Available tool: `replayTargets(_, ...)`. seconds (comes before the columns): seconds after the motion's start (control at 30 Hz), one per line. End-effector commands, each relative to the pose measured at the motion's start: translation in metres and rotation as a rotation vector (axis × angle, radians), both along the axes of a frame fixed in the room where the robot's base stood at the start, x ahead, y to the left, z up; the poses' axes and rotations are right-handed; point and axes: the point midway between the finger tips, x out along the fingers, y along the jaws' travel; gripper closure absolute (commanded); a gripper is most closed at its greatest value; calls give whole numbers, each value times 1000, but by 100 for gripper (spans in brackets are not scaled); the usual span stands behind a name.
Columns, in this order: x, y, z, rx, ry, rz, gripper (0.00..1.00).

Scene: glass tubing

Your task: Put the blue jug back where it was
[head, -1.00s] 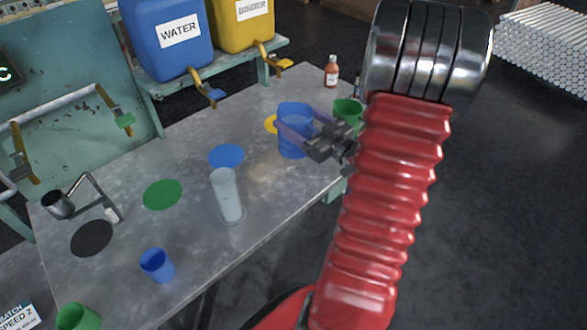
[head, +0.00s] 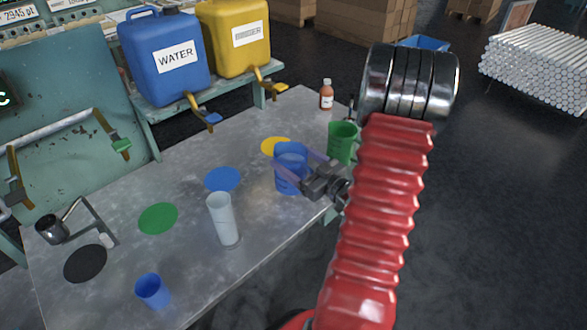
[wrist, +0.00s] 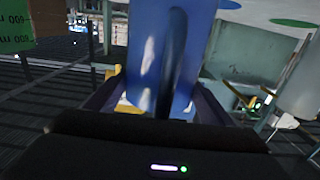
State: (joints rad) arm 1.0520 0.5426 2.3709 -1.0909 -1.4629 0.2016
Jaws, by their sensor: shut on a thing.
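The blue jug (head: 291,178) is in my gripper (head: 294,164) over the right part of the grey table. The two fingers close on it from either side. I cannot tell whether its base touches the table. In the wrist view the jug (wrist: 170,55) fills the middle, with its dark handle towards me. A flat blue disc (head: 222,179) lies bare on the table, left of the jug. A yellow disc (head: 272,147) lies behind the jug, partly hidden by it.
A green jug (head: 342,145) stands close to the right of my gripper. A clear cylinder (head: 224,222) stands in front of the blue disc. A small blue cup (head: 152,291) stands near the front. Green (head: 158,218) and black (head: 84,263) discs lie further left. An orange bottle (head: 326,96) stands behind.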

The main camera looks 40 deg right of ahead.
Motion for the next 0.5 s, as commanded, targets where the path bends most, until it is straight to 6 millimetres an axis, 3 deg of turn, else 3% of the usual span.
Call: replayTargets(0.5, 0, 1, -41, 2, 0, 1, 68)
